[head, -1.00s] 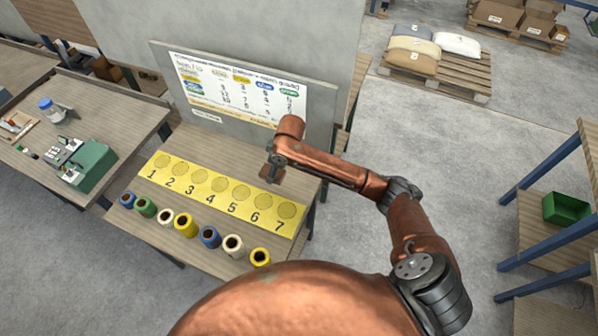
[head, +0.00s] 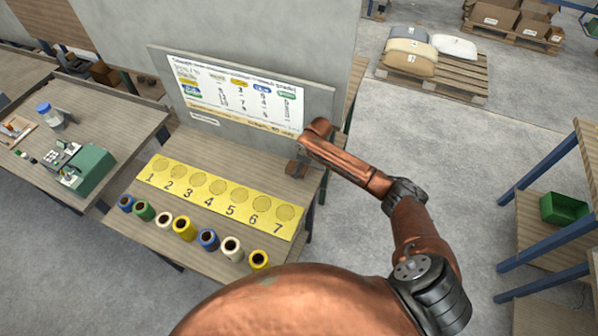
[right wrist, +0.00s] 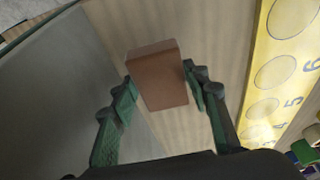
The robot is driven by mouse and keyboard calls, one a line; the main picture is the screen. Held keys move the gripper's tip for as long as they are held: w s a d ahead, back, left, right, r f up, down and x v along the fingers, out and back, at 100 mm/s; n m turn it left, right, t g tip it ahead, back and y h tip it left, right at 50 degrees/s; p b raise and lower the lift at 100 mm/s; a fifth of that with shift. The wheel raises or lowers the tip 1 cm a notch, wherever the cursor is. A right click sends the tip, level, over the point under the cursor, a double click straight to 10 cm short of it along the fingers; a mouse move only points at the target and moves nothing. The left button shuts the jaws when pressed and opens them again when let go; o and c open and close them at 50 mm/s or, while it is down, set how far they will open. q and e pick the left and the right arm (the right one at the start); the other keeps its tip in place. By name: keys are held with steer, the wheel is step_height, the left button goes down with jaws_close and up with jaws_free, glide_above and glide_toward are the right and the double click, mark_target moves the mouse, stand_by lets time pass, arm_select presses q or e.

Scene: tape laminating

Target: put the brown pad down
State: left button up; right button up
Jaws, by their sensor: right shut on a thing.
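The brown pad (head: 296,168) is a small block at the back right of the table, beyond the 7 end of the yellow strip and near the upright board. My right gripper (head: 303,153) is shut on it from above. In the right wrist view the pad (right wrist: 157,82) sits between the two green fingers (right wrist: 160,75), over bare wood. Whether its underside touches the table cannot be told. My left gripper is not in view.
The yellow numbered strip (head: 222,197) lies along the table, with several tape rolls (head: 184,229) in front of it. A grey board with a printed chart (head: 235,92) stands behind. A side table holds a green machine (head: 88,172).

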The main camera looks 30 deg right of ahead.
steer(key=shift+f, duration=1.45)
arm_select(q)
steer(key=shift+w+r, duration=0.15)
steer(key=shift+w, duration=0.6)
arm_select(e)
steer(key=o, duration=1)
steer(key=shift+f, duration=0.15)
arm_select(q)
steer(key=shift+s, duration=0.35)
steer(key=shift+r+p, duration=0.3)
steer(key=shift+p, duration=0.1)
arm_select(e)
steer(key=v, duration=1.2)
